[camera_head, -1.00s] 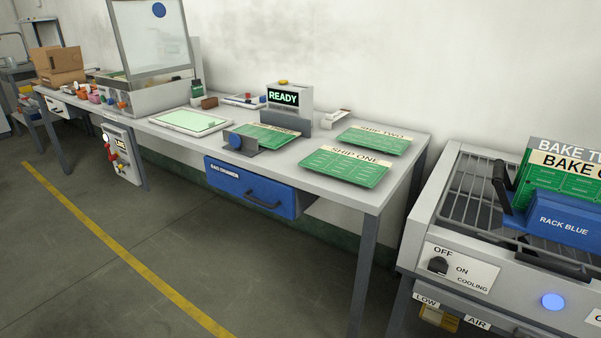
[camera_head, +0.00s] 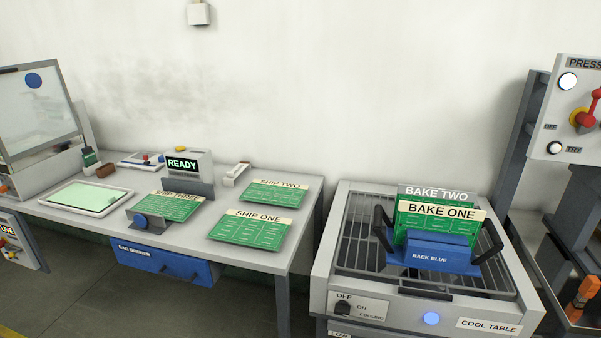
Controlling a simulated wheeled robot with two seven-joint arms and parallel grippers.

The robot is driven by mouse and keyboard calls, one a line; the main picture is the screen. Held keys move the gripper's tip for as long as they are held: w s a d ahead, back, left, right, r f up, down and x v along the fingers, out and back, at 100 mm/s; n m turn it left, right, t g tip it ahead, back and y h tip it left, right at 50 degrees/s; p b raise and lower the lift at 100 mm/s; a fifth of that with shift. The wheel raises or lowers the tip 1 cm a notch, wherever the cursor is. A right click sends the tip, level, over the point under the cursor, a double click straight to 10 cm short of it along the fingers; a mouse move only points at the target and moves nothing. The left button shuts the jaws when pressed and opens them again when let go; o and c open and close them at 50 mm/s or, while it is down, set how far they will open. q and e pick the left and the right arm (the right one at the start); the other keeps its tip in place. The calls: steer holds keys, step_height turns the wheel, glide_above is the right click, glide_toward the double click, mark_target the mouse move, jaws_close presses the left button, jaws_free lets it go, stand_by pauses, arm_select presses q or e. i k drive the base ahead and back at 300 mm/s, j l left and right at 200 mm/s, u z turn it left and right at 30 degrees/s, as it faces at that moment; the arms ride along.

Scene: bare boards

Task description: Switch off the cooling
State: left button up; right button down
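The cool table (camera_head: 486,326) stands right of centre, a grey box with a slatted top. On its front left is a plate marked OFF, ON and COOLING, with a black cooling knob (camera_head: 342,308) just below the word OFF. Which way the knob's pointer is set is too small to tell. A round blue light (camera_head: 431,318) glows on the same front. The blue rack (camera_head: 428,254), marked RACK BLUE, sits on the slats and holds two upright green boards, BAKE ONE (camera_head: 440,229) and BAKE TWO (camera_head: 437,192). Neither of my grippers is in view.
Left of the cool table is a long workbench with green boards SHIP ONE (camera_head: 248,231), SHIP TWO (camera_head: 274,194) and SHIP THREE (camera_head: 176,206), a READY display (camera_head: 183,165) and a blue drawer (camera_head: 163,262). A press panel (camera_head: 577,110) stands at the right. A gap separates bench and cool table.

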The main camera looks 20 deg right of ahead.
mark_target(343, 308)
steer(key=z, duration=0.95)
